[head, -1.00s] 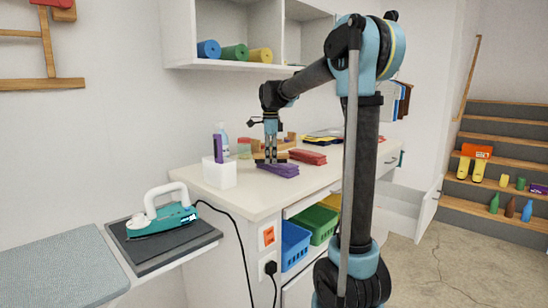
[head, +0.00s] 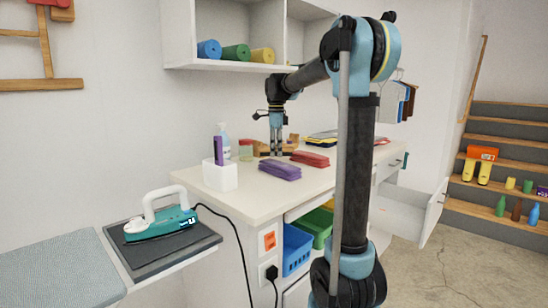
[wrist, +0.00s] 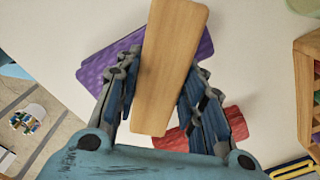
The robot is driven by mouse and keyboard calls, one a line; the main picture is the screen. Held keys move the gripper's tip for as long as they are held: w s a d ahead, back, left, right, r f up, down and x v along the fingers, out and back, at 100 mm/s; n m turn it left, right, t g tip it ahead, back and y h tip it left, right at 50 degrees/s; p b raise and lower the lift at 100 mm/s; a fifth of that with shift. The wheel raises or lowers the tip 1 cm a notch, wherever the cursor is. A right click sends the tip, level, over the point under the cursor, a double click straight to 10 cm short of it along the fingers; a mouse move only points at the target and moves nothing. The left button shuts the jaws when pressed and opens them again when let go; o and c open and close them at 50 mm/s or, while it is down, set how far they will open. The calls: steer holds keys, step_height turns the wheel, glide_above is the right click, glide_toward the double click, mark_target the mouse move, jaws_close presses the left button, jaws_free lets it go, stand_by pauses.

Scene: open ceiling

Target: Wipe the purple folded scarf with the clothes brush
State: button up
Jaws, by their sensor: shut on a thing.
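The purple folded scarf (head: 279,171) lies flat on the white counter near its front edge. In the wrist view the scarf (wrist: 97,72) shows on both sides of the clothes brush. My gripper (head: 276,153) is at the scarf's far side in the head view. It is shut on the clothes brush, whose long, pale wooden back (wrist: 171,70) lies between the fingers (wrist: 163,68) in the wrist view. The brush's underside is hidden, so I cannot tell whether it touches the scarf.
A red folded scarf (head: 310,159) lies right of the purple one. A white holder (head: 220,176) with a purple item stands to the left, with a bottle (head: 224,141) behind. A wooden tray is behind the gripper. An iron (head: 160,220) rests on a dark pad at lower left.

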steer(key=shift+a+r, duration=0.15)
steer(key=shift+r, duration=2.45)
steer(key=shift+s, duration=0.1)
